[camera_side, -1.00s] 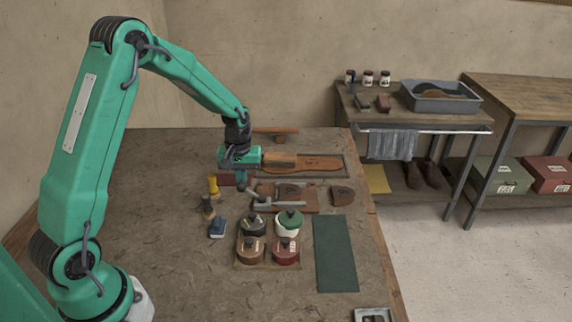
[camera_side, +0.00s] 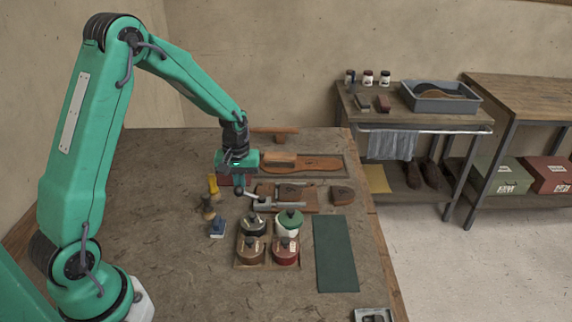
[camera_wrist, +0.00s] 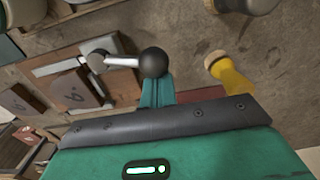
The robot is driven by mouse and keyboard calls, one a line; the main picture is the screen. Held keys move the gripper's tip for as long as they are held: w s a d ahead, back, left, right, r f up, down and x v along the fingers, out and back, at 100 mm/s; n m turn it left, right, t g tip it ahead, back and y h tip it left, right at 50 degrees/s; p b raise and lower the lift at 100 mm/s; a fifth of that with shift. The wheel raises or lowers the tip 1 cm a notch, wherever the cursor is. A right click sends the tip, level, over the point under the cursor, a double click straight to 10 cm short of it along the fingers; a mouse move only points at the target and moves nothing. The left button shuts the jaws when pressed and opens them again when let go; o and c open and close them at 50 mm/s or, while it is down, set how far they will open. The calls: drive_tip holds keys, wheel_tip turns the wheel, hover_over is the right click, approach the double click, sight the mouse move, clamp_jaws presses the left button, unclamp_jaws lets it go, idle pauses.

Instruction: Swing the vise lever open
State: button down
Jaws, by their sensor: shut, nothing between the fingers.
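The vise (camera_side: 284,204) lies on the bench, with a brown leather piece (camera_side: 300,192) in it. Its lever (camera_side: 250,194) is a short silver rod with a dark ball knob (camera_side: 238,190) at the left end. In the wrist view the lever (camera_wrist: 122,62) runs from a grey pivot (camera_wrist: 98,61) to the black knob (camera_wrist: 153,62). My gripper (camera_side: 238,184) is shut and empty, over the knob end. In the wrist view its teal fingers (camera_wrist: 156,90) reach right beside the knob, which partly covers their tips. I cannot tell whether they touch.
A yellow-handled tool (camera_side: 213,186), a dark-handled tool (camera_side: 208,208) and a blue-based one (camera_side: 218,229) stand left of the vise. Several lidded pots (camera_side: 285,250) sit in front of it. A green mat (camera_side: 335,254) lies to the right. Bare bench lies at left.

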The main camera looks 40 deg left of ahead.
sight(242, 193)
drive_tip(key=shift+s+d, duration=0.8)
drive_tip(key=shift+d, duration=0.05)
drive_tip(key=shift+s+d, duration=0.15)
drive_tip(key=shift+d, duration=0.15)
drive_tip(key=shift+s+d, duration=0.3)
drive_tip(key=shift+d, duration=0.6)
drive_tip(key=shift+s+d, duration=0.1)
drive_tip(key=shift+s, duration=0.1)
drive_tip(key=shift+w+f, duration=0.1)
drive_tip(key=shift+w+a, duration=0.4)
drive_tip(key=shift+a, duration=0.1)
idle(0.4)
